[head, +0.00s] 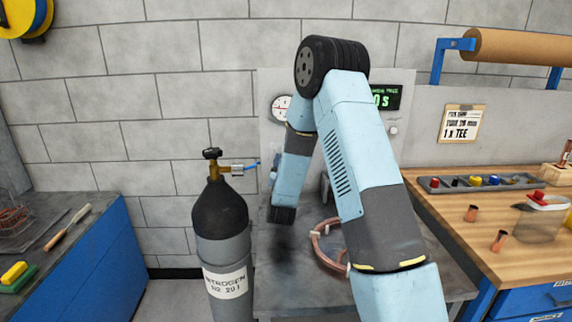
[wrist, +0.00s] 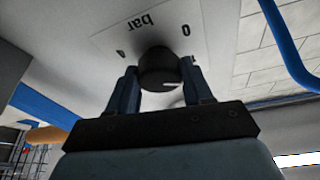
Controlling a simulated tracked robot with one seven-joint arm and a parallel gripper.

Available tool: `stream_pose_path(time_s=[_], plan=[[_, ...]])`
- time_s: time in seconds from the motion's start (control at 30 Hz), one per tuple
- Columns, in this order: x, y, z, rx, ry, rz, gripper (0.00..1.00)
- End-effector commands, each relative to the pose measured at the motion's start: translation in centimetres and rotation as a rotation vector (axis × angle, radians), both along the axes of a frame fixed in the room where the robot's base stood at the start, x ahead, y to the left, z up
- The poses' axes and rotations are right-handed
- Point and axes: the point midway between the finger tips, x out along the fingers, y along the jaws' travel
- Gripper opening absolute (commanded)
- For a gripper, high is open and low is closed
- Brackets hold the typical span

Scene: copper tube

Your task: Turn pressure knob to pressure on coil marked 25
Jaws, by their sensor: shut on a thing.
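In the wrist view, my gripper (wrist: 161,80) is shut on the black pressure knob (wrist: 158,64), with one finger on each side of it. A pale mark shows on the knob's lower right edge. Behind it is a white dial plate (wrist: 122,34) with upside-down "bar" and "0" print; the other dial print is partly hidden or too small to read. In the head view my arm hides the knob and my fingers. The copper coil (head: 318,255) lies on the grey bench with pale tags; I cannot read a number on them.
A round gauge (head: 281,106) and a green-lit display (head: 381,98) are on the panel, partly behind my arm. A nitrogen cylinder (head: 222,240) stands left of the bench. A wooden workbench (head: 460,215) with a parts tray is at right. A blue hose (wrist: 285,45) runs near my gripper.

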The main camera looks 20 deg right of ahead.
Motion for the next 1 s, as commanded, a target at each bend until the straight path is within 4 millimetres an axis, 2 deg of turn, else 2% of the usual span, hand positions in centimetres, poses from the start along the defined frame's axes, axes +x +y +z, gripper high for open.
stream_pose_path(time_s=[0.6,0.63,0.9,1.0], plan=[[-0.02,-0.08,-0.06,0.044,-0.007,-0.001,0.20],[-0.02,-0.08,-0.07,0.043,-0.007,-0.001,0.51],[-0.01,-0.07,-0.03,0.043,-0.008,-0.002,0.76],[-0.01,-0.07,-0.01,0.043,-0.008,-0.002,0.76]])
